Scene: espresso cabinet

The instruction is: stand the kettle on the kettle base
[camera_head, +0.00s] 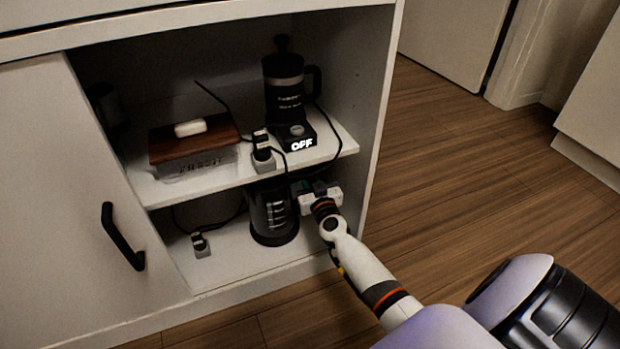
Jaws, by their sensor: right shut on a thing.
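The kettle (268,212) is a dark, upright vessel with pale level marks, low in the right part of the cabinet, at the lower shelf. My right gripper (304,194) is at its right side and shut on it, apparently at the handle, which the gripper hides. A dark round rim (273,241) shows at the kettle's foot. I cannot tell whether this is the kettle base or the kettle's own bottom, nor whether there is a small gap beneath. My left gripper is not in view.
The upper shelf (338,158) is close above the kettle. It holds a black press-like vessel (284,88) on a black block reading OFF (298,138), a wood-lidded box (195,145) and a plug (262,150). Another plug (200,244) stands on the lower shelf (222,268), clear around it.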

